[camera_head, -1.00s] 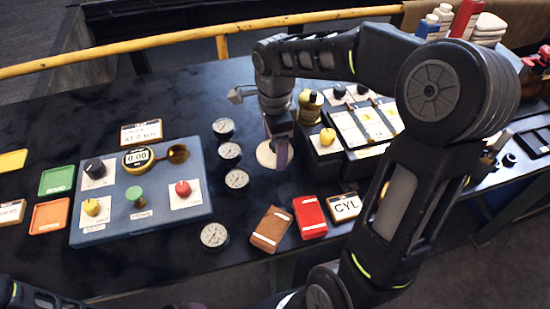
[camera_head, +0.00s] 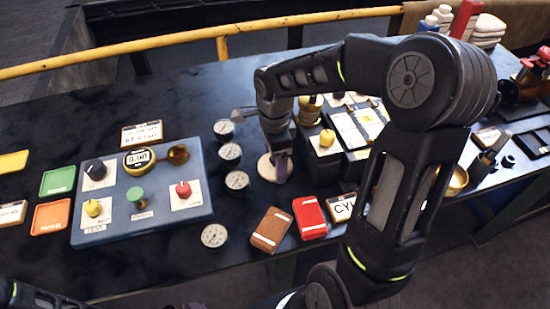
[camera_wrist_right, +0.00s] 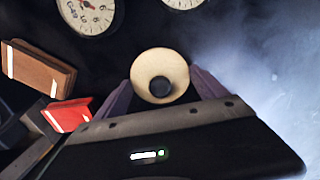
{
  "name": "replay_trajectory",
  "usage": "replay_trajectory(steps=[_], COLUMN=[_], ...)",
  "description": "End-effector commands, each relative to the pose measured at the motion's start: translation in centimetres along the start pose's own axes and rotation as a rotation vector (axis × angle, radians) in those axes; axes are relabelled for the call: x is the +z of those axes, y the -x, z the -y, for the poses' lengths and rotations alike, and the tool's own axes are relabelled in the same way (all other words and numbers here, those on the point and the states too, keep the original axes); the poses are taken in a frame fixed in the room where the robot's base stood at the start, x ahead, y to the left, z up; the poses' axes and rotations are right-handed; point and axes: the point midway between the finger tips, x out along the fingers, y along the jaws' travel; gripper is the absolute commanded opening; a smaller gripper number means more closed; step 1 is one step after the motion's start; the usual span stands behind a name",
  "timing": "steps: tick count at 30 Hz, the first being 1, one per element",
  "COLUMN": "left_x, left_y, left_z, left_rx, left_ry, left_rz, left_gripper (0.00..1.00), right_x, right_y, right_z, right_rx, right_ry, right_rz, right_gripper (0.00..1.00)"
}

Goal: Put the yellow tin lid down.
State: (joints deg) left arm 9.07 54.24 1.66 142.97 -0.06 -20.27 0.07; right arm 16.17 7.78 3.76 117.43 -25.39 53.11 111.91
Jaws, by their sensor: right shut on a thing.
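The tin lid is a round, pale yellow disc (camera_head: 266,168) with a dark round middle, seen face-on in the right wrist view (camera_wrist_right: 147,64). My right gripper (camera_head: 280,172) is shut on it, with purple fingertips on either side of the disc. The lid is low over the dark bench, right of the column of dial gauges. I cannot tell whether it touches the bench top. My left gripper is out of the head view; only a bit of my left arm shows at the bottom left corner.
Several dial gauges (camera_head: 237,180) stand left of the lid. A brown box (camera_head: 271,231) and a red box (camera_head: 309,218) lie nearer the front edge. A block with a yellow knob (camera_head: 327,138) is close on the right. A blue-grey panel (camera_head: 150,222) is further left.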

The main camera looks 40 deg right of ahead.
Motion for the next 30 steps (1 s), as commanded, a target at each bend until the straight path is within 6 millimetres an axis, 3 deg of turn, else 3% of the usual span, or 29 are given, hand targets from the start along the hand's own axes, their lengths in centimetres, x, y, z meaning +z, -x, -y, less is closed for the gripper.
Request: replay_trajectory(steps=[4,5,11,23,30], left_x=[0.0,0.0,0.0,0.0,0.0], left_y=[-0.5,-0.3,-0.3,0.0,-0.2], left_z=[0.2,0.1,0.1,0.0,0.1], left_rx=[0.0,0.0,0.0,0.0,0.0], left_ry=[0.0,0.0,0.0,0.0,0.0], left_rz=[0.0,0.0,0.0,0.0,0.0], left_gripper=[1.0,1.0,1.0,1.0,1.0], right_x=[0.0,0.0,0.0,0.0,0.0], right_y=[-0.5,-0.3,-0.3,0.5,4.3], right_z=[0.0,0.0,0.0,0.1,0.1], right_rx=[-0.001,-0.001,0.0,-0.002,-0.006], right_ry=[0.001,0.001,0.001,0.0,0.0], right_rz=[0.0,0.0,0.0,0.0,0.0], right_gripper=[0.41,0.84,1.0,1.0,1.0])
